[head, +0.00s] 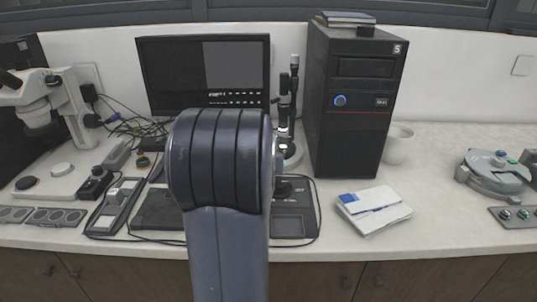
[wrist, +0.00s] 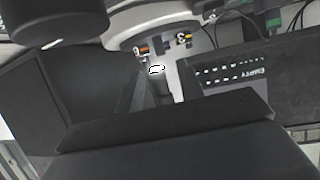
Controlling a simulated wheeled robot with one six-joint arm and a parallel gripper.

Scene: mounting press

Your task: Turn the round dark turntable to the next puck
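My arm stands in the middle of the head view and hides what is behind it, and my gripper is not seen there. In the wrist view, a broad dark form that looks like my gripper (wrist: 165,125) fills the lower middle; its fingertips cannot be made out. Beyond it is a pale round base (wrist: 118,32) with the numerals 8 and 3 and small orange and yellow marks. A dark upright stand (head: 293,85) on a pale foot shows partly behind my arm in the head view. I cannot pick out the dark turntable or a puck for sure.
A black computer tower (head: 355,100) stands right of my arm, with a white booklet (head: 373,209) before it. A monitor (head: 180,72) and microscope (head: 50,100) stand left. A grey round-topped device (head: 494,172) is far right. A dark panel marked EMPTY (wrist: 250,85) lies right in the wrist view.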

